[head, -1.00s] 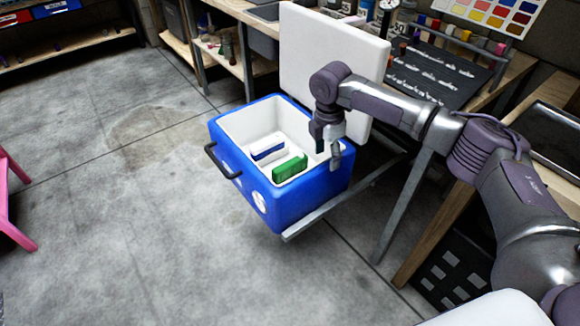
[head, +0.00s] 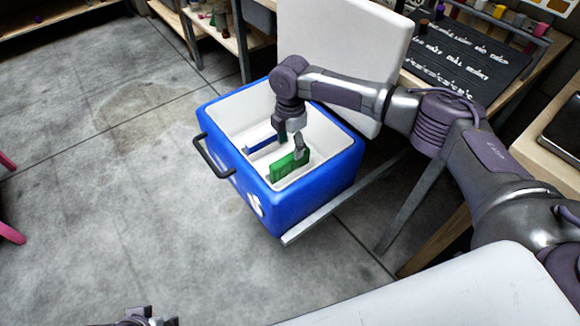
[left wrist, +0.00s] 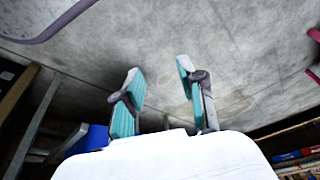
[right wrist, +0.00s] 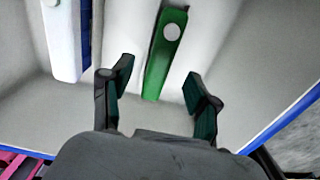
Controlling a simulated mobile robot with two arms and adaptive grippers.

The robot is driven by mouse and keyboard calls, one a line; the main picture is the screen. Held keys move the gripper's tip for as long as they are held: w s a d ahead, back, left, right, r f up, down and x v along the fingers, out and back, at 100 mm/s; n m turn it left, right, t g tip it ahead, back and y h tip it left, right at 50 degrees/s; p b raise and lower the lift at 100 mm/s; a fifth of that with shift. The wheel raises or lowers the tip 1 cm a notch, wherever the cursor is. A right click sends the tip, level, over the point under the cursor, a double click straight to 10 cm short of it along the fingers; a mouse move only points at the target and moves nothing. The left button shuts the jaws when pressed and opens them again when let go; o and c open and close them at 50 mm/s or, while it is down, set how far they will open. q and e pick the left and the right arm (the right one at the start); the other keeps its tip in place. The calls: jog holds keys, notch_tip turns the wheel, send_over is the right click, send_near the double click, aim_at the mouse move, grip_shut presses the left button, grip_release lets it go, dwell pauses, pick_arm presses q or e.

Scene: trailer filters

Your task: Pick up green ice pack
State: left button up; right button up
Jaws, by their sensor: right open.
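The green ice pack (head: 287,165) stands on edge inside the blue cooler (head: 312,196), which has a white inside. In the right wrist view the green ice pack (right wrist: 165,55) shows a pale round spot and lies ahead, between the open fingers. My right gripper (head: 291,144) is inside the cooler, just above the pack; its fingers (right wrist: 158,92) are apart with nothing held. My left gripper (left wrist: 160,92) is open and empty, away from the cooler; part of it shows at the bottom edge of the head view (head: 148,318).
A blue and white ice pack (head: 262,143) stands in the cooler to the left of the green one. The cooler's white lid (head: 335,50) stands open behind it. A black handle (head: 210,160) is on its left side.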

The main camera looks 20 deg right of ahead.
aim_at(290, 156)
notch_tip(290, 156, down, 6)
jog(key=shift+s+a+b, duration=0.1)
jog(key=shift+b, duration=0.8)
grip_shut()
